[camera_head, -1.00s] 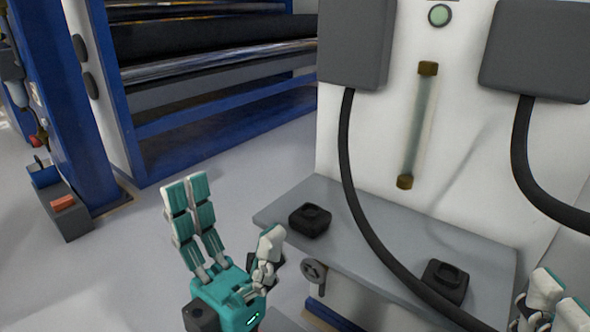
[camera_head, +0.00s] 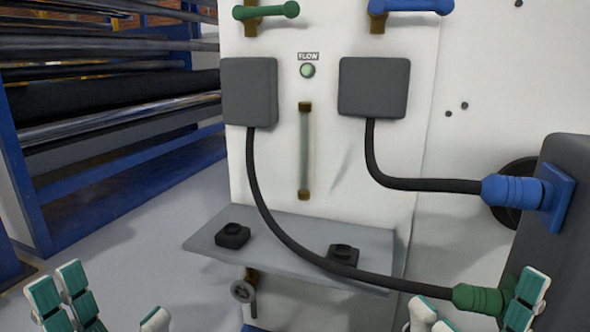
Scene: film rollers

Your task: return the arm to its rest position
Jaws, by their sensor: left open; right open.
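My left gripper (camera_head: 112,308) is at the bottom left of the head view. Its teal and white fingers are spread and hold nothing. My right gripper (camera_head: 468,318) is at the bottom right, open, with its fingers on either side of the green hose connector (camera_head: 478,298) in the picture. I cannot tell whether they touch it. Both palms and most of both arms are below the frame.
A grey shelf (camera_head: 300,243) with two black holders (camera_head: 232,235) juts from the white panel (camera_head: 262,175). Black hoses (camera_head: 268,205) hang from two grey boxes. A blue connector (camera_head: 512,190) sits in a dark housing (camera_head: 570,240) at right. Clear floor (camera_head: 130,235) lies left.

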